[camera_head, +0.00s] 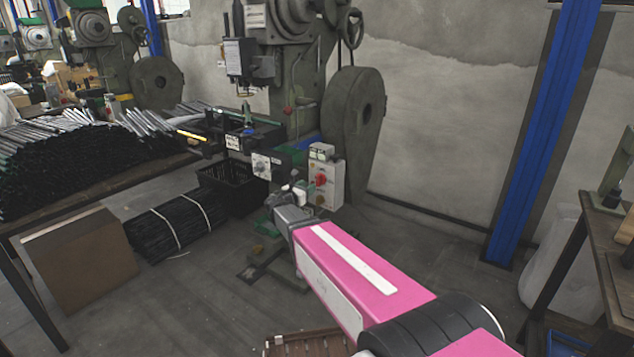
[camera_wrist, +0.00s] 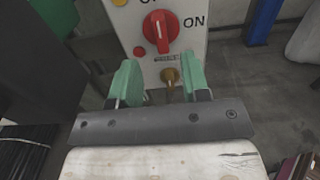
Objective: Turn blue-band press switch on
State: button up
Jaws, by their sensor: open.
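The switch box (camera_head: 329,190) is a pale box on the front of the nearest green press (camera_head: 307,70). A blue strip (camera_head: 308,142) shows on this press just above the box. The red rotary switch (camera_wrist: 160,30) has its grip roughly upright, towards a partly cut-off label at the top. The "ON" label (camera_wrist: 194,21) is to its right. The red switch also shows in the head view (camera_head: 320,180). My gripper (camera_wrist: 163,75) is open and empty, its green fingers apart in front of the box, below the red switch. My gripper also shows in the head view (camera_head: 293,193).
A small brownish knob (camera_wrist: 170,75) sits below the red switch, between my fingers in the picture. A table of metal rods (camera_head: 80,145), a black crate (camera_head: 232,185) and a cardboard box (camera_head: 80,258) are at left. A blue post (camera_head: 543,130) stands right.

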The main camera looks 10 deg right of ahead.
aim_at(317, 180)
jog(key=x, duration=0.7)
jog(key=shift+w+d, duration=0.15)
jog(key=shift+d, duration=0.05)
grip_shut()
